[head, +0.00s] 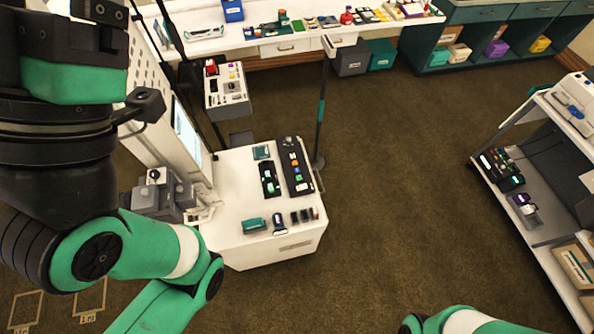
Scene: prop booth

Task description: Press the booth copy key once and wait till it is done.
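The booth is a white unit with a low white counter (235,180) and a tall white panel carrying a pale blue screen (186,132) on its left. A long black strip (295,166) with coloured keys lies on the counter, beside a shorter black strip (269,179). I cannot tell which key, if any of these, is the copy key; labels are too small to read. My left arm fills the left side and hides part of the booth. Its black end (98,35) is at the top left, away from the counter; its finger opening is unclear. My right gripper is out of frame.
Small teal and dark items sit along the counter's front, including a teal box (253,225). A crowded white bench (230,38) runs along the back. A shelf cart (545,238) stands at the right. The brown floor (410,170) between is clear. A thin pole (322,105) stands behind the counter.

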